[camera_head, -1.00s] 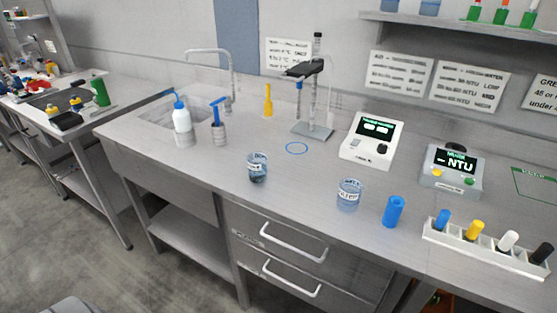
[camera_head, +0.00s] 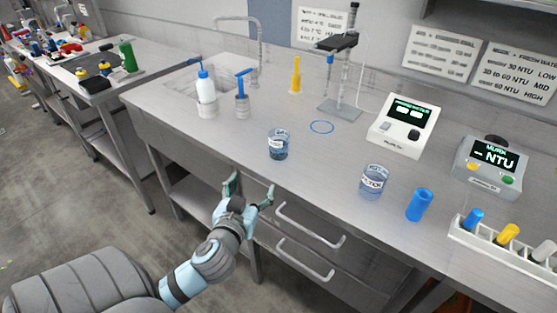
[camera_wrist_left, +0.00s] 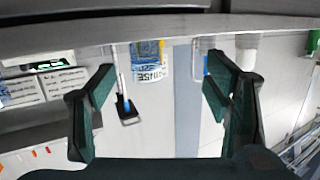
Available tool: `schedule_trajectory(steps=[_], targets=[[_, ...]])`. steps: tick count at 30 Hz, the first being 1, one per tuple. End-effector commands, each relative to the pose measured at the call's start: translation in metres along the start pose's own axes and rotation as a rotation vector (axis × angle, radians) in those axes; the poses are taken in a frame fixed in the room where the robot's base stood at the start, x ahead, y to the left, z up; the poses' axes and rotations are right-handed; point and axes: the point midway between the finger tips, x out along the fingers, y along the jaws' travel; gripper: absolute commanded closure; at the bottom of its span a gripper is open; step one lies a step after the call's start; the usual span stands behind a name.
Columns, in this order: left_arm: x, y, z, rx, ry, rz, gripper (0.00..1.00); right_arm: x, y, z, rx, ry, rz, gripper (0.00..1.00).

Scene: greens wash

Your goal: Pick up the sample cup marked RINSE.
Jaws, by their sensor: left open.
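The sample cup marked RINSE (camera_head: 278,146) is a clear cup with a white label, standing on the steel bench near its front edge. In the left wrist view the picture is upside down, and the cup (camera_wrist_left: 150,62) shows its RINSE label between the fingers, farther off. My left gripper (camera_head: 250,187) is open and empty, in front of the bench edge and below the cup, apart from it. A second labelled clear cup (camera_head: 374,182) stands to the right; its label is too small to read. My right gripper is not in view.
Drawer handles (camera_head: 310,225) stick out from the bench front, right of my left gripper. A blue cylinder (camera_head: 419,204) and a rack of coloured tubes (camera_head: 490,240) stand at right. A wash bottle (camera_head: 205,88) and a stand (camera_head: 340,107) are behind. Bench around the RINSE cup is clear.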

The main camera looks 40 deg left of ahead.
Motion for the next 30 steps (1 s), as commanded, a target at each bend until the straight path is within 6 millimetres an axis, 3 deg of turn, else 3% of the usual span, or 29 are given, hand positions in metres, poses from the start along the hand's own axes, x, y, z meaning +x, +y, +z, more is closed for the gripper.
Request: schedule_trajectory(steps=[1, 3, 6, 12, 24, 30], targets=[[0.006, 0.003, -0.019, -0.015, 0.077, 0.029, 0.29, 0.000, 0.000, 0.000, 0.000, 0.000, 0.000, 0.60], [0.014, 0.009, -0.040, -0.038, 0.155, 0.069, 0.29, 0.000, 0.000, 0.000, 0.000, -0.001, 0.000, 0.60], [0.031, 0.012, -0.052, -0.051, 0.187, 0.087, 0.29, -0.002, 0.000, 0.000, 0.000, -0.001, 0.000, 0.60], [0.083, 0.016, -0.061, -0.055, 0.183, 0.084, 0.29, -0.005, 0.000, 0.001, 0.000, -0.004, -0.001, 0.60], [0.147, 0.024, -0.070, -0.053, 0.178, 0.084, 0.29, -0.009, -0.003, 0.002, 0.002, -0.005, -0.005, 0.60], [0.153, 0.025, -0.070, -0.053, 0.177, 0.086, 0.29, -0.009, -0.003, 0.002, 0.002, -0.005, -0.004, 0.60]])
